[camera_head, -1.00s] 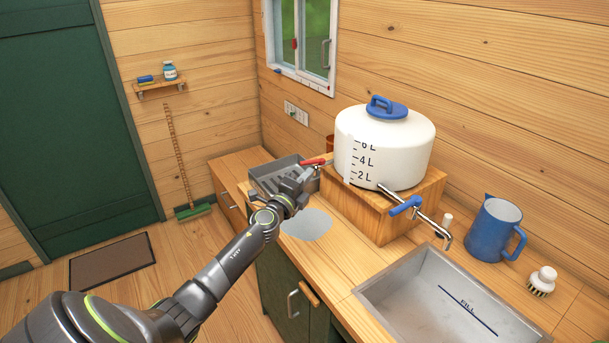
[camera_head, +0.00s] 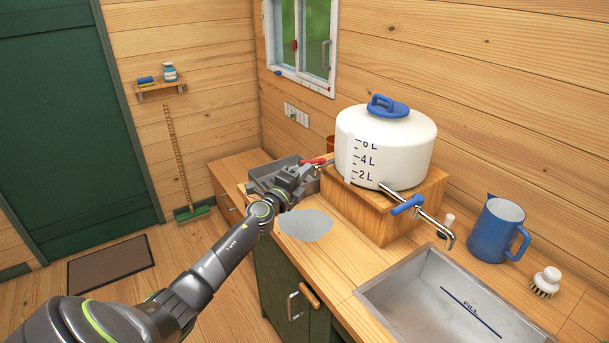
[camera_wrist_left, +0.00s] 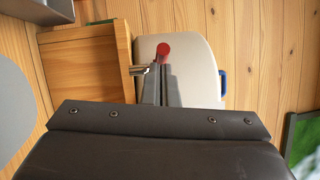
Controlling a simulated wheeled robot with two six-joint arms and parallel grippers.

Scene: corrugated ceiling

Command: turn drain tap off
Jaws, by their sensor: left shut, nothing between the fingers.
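The white water tank (camera_head: 386,147) with a blue lid stands on a wooden block on the counter. A tap with a red handle (camera_head: 316,161) sticks out from the tank's left side, above a grey tray. A second tap with a blue handle (camera_head: 406,205) points toward the sink. My left gripper (camera_head: 306,170) is shut beside the red-handled tap. In the left wrist view, the shut fingers (camera_wrist_left: 161,80) point at the red handle's round end (camera_wrist_left: 163,50), with the tank behind. Whether they touch it I cannot tell. My right gripper is out of view.
A grey tray (camera_head: 262,180) sits at the counter's left. The metal sink (camera_head: 375,292) is at the lower right, with a blue jug (camera_head: 495,230) and a brush (camera_head: 545,283) beside it. A grey round patch (camera_head: 305,226) lies on the counter.

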